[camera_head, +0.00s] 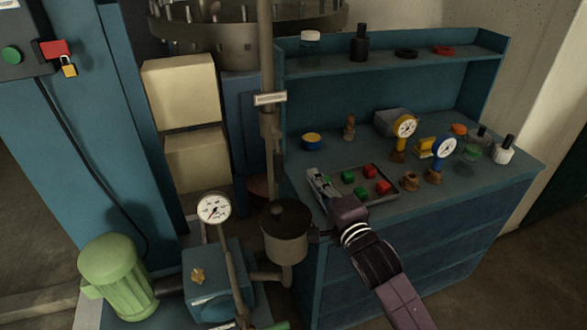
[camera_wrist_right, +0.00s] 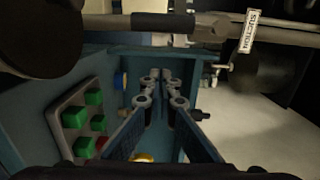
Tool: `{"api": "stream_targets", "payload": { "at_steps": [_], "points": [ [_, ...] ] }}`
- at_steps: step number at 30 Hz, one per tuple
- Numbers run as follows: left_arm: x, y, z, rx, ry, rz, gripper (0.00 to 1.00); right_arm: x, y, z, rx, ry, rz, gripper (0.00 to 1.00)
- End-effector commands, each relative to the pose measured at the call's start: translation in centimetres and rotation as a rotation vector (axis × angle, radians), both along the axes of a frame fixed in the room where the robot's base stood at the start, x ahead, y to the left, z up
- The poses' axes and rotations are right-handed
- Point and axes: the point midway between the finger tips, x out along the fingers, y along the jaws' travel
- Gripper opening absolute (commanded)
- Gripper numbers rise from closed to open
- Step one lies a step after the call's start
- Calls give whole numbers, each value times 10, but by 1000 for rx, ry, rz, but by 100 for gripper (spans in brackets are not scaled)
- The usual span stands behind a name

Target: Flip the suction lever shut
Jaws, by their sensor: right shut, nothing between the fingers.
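The suction line is a vertical pipe with a white tag in the head view; the tag reads SUCTION in the wrist view (camera_wrist_right: 248,31). In the head view a tag (camera_head: 270,98) sits on that pipe (camera_head: 267,150), above a valve-like fitting (camera_head: 269,124). My left gripper is not in view.
A tray (camera_head: 391,194) of green and red blocks lies right beside my right gripper. Gauges (camera_head: 404,127) and bottles (camera_head: 503,150) stand further right on the blue bench. A dark lidded pot (camera_head: 286,230) and a dial gauge (camera_head: 214,207) stand low, left of my right arm.

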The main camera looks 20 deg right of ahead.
Motion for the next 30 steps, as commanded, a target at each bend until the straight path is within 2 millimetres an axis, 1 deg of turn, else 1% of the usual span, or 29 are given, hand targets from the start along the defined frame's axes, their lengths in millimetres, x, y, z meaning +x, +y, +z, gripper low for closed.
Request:
{"api": "stream_targets", "payload": {
  "at_steps": [1,6,9,12,15,20,30],
  "points": [
    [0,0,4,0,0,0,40,10,0,3,-2,-1,-1,0],
    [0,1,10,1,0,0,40,38,3,3,-2,0,0,0],
    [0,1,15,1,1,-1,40,37,21,2,3,1,2,0],
    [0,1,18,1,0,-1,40,39,32,2,2,0,1,0],
    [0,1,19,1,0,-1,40,40,38,1,1,1,0,0],
    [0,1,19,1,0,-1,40,40,42,0,0,1,0,0],
    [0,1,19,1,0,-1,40,41,42,0,3,0,0,0]
  ]
}}
